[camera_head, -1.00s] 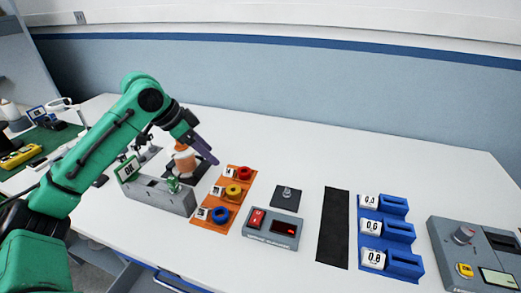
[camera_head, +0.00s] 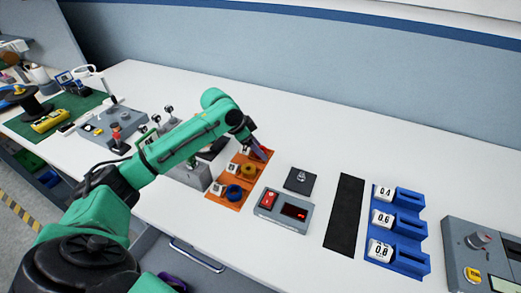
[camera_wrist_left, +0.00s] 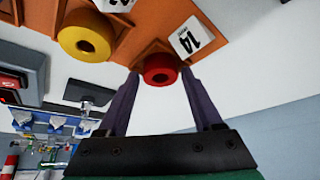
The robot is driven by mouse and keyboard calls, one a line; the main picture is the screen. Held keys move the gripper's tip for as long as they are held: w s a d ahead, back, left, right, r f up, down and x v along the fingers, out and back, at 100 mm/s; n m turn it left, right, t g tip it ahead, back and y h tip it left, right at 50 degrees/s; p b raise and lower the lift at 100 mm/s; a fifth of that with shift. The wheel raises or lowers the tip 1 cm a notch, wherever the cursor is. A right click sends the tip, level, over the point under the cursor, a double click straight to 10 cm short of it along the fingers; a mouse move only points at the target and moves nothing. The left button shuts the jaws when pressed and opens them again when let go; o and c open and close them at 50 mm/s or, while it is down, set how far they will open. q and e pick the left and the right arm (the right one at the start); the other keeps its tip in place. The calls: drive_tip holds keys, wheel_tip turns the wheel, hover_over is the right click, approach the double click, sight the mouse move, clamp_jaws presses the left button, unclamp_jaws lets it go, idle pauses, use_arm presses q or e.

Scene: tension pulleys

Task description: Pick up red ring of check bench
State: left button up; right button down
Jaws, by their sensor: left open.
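The red ring (camera_wrist_left: 159,69) sits on the orange board (camera_wrist_left: 135,42) beside a white tag marked 14, in the left wrist view. My left gripper (camera_wrist_left: 158,82) is open, with its two purple fingers on either side of the red ring. I cannot tell whether they touch it. In the head view the left gripper (camera_head: 258,149) is over the far end of the orange board (camera_head: 222,202) and mostly hides the red ring. My right gripper is not in view.
A yellow ring (camera_head: 249,170) and a blue ring (camera_head: 234,192) sit nearer on the board. A grey box with a red switch (camera_head: 282,207) stands to the right, and a blue rack (camera_head: 400,230) stands further right. The white table is clear behind the board.

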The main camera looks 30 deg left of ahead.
use_arm(q)
clamp_jaws()
